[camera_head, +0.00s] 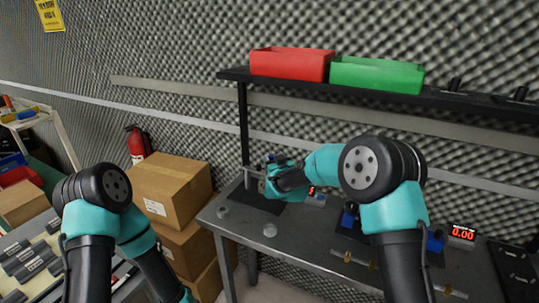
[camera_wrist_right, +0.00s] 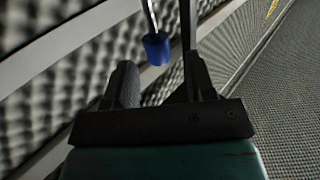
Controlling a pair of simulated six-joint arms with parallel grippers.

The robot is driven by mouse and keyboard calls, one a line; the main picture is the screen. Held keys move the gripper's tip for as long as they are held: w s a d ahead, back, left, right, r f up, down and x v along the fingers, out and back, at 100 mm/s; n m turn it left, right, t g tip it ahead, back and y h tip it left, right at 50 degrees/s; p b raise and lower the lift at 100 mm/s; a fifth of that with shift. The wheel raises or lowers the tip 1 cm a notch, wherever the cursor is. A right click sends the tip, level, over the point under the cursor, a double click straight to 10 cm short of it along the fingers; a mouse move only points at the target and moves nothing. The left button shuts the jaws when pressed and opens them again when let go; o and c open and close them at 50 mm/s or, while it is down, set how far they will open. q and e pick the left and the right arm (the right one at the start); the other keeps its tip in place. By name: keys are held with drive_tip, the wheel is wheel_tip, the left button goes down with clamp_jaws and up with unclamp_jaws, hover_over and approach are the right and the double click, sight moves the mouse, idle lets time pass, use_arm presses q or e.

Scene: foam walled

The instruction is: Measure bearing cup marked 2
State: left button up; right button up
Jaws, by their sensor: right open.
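Two small grey round pieces, probably bearing cups, rest on the grey table (camera_head: 325,238) in the head view: one (camera_head: 270,230) near the front edge and one (camera_head: 222,211) at the left corner. No number is readable on either. My right gripper (camera_head: 266,184) is at the table's left end, over a dark mat, and its arm hides part of the table. In the right wrist view my right gripper (camera_wrist_right: 160,88) is open, with a blue knob (camera_wrist_right: 156,48) on a metal rod showing beyond and between the fingers. My left gripper is out of view.
A red bin (camera_head: 290,64) and a green bin (camera_head: 377,75) stand on the shelf above. A red-digit display (camera_head: 462,233) reads 0.00 at the right; a smaller display (camera_head: 315,198) is partly hidden by my arm. Cardboard boxes (camera_head: 170,188) stand left of the table.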

drive_tip(key=shift+x, duration=2.4)
drive_tip(key=c, duration=0.8)
drive_tip(key=shift+f, duration=2.55)
drive_tip(key=o, duration=0.8)
drive_tip(key=shift+a+r, duration=0.1)
drive_tip(key=shift+r, duration=0.05)
